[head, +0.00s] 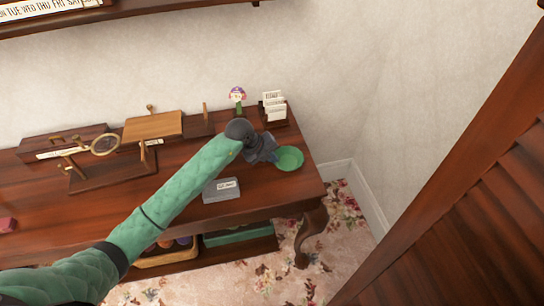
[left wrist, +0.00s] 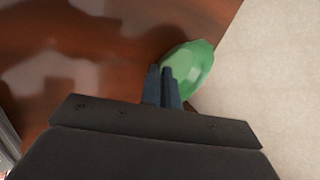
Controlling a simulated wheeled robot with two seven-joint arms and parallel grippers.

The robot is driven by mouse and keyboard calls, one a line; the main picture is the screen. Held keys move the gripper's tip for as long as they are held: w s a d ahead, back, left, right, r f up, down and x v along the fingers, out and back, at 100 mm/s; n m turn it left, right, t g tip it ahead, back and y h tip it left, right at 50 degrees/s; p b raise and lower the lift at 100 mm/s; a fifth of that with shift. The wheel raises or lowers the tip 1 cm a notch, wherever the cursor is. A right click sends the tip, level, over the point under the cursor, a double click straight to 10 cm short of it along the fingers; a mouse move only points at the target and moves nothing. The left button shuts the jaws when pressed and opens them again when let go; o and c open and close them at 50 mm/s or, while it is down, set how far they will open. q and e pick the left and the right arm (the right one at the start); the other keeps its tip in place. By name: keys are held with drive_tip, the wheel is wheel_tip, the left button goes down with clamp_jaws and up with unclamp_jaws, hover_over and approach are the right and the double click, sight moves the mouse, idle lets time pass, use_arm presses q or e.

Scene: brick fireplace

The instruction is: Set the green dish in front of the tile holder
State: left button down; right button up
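The green dish (head: 290,158) is round and shallow, near the right end of the wooden table. My left gripper (head: 271,156) reaches it from the left, with its fingers at the dish's left rim. In the left wrist view my left gripper (left wrist: 161,72) has its fingers nearly together, with the rim of the green dish (left wrist: 193,66) at their tips; it looks shut on it. I cannot tell whether the dish touches the tabletop. The tile holder (head: 275,123) is a dark wooden block with white lettered tiles, at the back right, behind the dish. My right gripper is out of view.
A mushroom-like figurine (head: 238,97) stands left of the tile holder. A grey labelled box (head: 222,190) lies near the table's front edge, below my arm. Wooden stands with a brass ring (head: 105,146) fill the left back. The table's right edge is close to the dish.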

use_arm(q)
drive_tip(key=shift+f, duration=0.15)
drive_tip(key=c, duration=1.6)
unclamp_jaws()
drive_tip(key=shift+c, duration=0.2)
